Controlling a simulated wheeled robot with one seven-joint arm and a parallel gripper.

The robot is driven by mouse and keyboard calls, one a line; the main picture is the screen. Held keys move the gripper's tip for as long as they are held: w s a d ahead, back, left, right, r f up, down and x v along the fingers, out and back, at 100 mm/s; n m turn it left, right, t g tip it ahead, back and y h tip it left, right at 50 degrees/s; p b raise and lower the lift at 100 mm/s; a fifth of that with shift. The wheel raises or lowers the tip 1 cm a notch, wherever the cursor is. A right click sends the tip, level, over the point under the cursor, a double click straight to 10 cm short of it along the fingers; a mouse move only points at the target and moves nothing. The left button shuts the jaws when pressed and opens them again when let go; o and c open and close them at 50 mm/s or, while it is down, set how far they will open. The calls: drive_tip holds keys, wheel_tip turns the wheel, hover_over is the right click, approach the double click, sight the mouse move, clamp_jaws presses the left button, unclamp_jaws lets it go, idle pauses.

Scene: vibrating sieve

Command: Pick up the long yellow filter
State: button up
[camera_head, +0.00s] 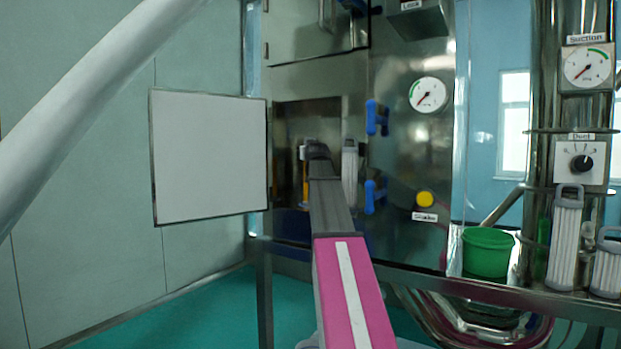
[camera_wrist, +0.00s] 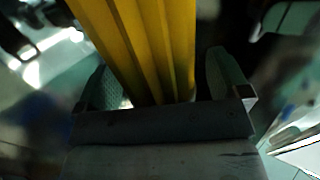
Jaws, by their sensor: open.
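The long yellow filter (camera_wrist: 150,45) fills the upper middle of the wrist view, its ribbed body running between my two fingers. My gripper (camera_wrist: 160,82) is open around it, one finger on each side, with a dark gap on the right; on the left the finger's edge is close to the filter and I cannot tell if they touch. In the head view my arm reaches into the open cabinet. A strip of the yellow filter (camera_head: 305,182) shows there, left of my gripper (camera_head: 317,150), whose fingers are too small to make out.
The cabinet door (camera_head: 210,155) stands open on the left. A white filter (camera_head: 350,172) stands right of my arm in the opening. Blue latches (camera_head: 376,118) are on the right side. A green bucket (camera_head: 487,252) and white filters (camera_head: 565,240) stand on the right ledge.

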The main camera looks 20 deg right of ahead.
drive_tip(key=c, duration=1.3)
drive_tip(key=shift+c, duration=0.2)
